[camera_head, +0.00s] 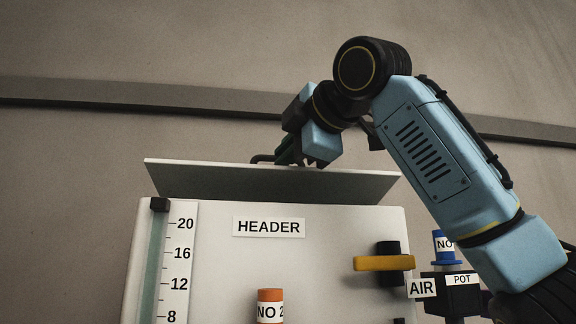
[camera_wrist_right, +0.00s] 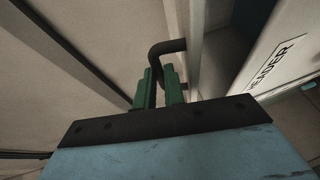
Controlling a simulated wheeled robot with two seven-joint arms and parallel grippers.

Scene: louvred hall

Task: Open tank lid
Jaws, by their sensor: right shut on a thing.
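The tank (camera_head: 330,260) is a white box labelled HEADER, standing upright in the head view. Its lid (camera_head: 200,180) is a wide grey plate along the top, with a broad grey face towards me. I cannot tell how far it is tilted. A dark bent handle (camera_head: 260,158) shows behind the lid's upper edge; in the wrist view the handle (camera_wrist_right: 167,46) rises between green fingers. My right gripper (camera_head: 287,153) is shut on this handle, and its fingers also show in the wrist view (camera_wrist_right: 158,92). My left gripper is out of view.
A level scale (camera_head: 180,255) runs down the tank's left side. The wall behind has a dark rail (camera_head: 90,95).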

